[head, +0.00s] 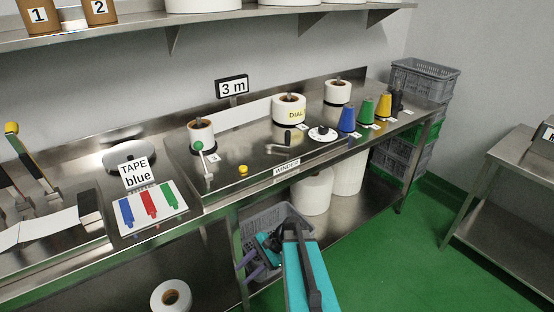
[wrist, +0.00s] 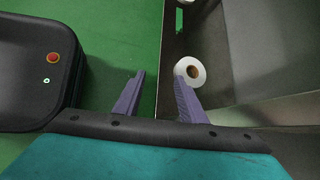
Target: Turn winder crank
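The winder (head: 258,172) is a long steel unit on the bench, marked with a WINDER label (head: 287,167). A small dark crank (head: 286,139) stands on its top near the middle, in front of the DIAL roll (head: 289,108). My gripper (head: 248,265) is low in front of the bench, beside the lower shelf, well below and apart from the crank. In the wrist view its purple fingers (wrist: 160,77) are spread with nothing between them. The crank is not in the wrist view.
A green-knobbed lever (head: 199,146), a yellow button (head: 243,170), a dial (head: 322,133) and coloured cones (head: 366,109) share the bench top. A grey crate (head: 290,212) and white rolls (head: 312,192) are on the lower shelf. Green floor (head: 400,262) is clear at right.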

